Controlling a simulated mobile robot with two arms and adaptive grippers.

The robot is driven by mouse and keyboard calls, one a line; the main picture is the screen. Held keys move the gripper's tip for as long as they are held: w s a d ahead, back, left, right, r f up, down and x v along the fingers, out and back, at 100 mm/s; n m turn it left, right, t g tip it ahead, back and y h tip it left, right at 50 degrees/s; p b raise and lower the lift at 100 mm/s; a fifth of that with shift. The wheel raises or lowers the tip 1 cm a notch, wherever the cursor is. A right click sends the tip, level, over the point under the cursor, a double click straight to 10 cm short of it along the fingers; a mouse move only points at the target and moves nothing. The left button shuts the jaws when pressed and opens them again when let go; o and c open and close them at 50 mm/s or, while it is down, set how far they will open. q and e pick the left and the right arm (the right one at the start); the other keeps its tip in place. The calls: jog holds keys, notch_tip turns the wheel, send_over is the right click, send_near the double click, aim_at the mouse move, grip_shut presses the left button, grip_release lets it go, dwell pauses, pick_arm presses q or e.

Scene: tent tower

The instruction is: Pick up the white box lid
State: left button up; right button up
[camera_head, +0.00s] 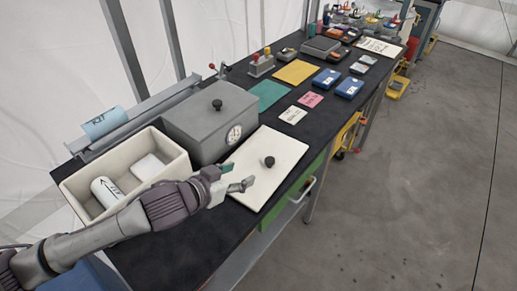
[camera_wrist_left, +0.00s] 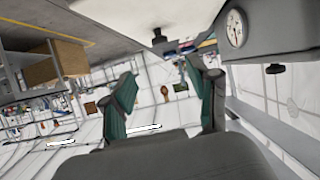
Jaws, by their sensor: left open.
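The white box lid (camera_head: 281,168) lies flat on the black bench top, with a dark round knob (camera_head: 268,161) on its upper face. In the left wrist view part of the lid (camera_wrist_left: 115,12) shows at the top, with its knob (camera_wrist_left: 160,40). My left gripper (camera_head: 239,176) is open and empty, at the left edge of the lid and short of the knob. In the left wrist view its two green-padded fingers (camera_wrist_left: 165,95) stand apart with nothing between them. The open white box (camera_head: 171,139) stands left of the lid, partly hidden by my left arm. My right gripper is not in view.
A grey lidded box (camera_head: 208,118) with a dial stands just behind the lid. A labelled cylinder (camera_head: 105,190) and a white block (camera_head: 148,167) lie in the open box. Cards (camera_head: 292,115) and blue cases (camera_head: 349,88) lie farther along the bench.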

aim_at(268, 161)
pick_arm(q)
jog(key=x, duration=0.2)
jog(key=shift+w, duration=0.4)
jog(key=x, duration=0.2)
jog(key=p+x, duration=0.1)
jog(key=x, duration=0.2)
jog(key=shift+s+d, duration=0.2)
jog(key=shift+d, duration=0.15)
jog(key=shift+w+d+f, duration=0.1)
jog(key=shift+w+f, duration=0.1)
jog(key=shift+w, duration=0.1)
jog(key=shift+p+x, duration=0.45)
jog(key=shift+x, duration=1.7)
jog(key=shift+w+d+f, duration=0.1)
jog(key=shift+w+f, duration=0.15)
jog(key=shift+w, duration=0.05)
jog(key=shift+w+f, duration=0.1)
grip_shut()
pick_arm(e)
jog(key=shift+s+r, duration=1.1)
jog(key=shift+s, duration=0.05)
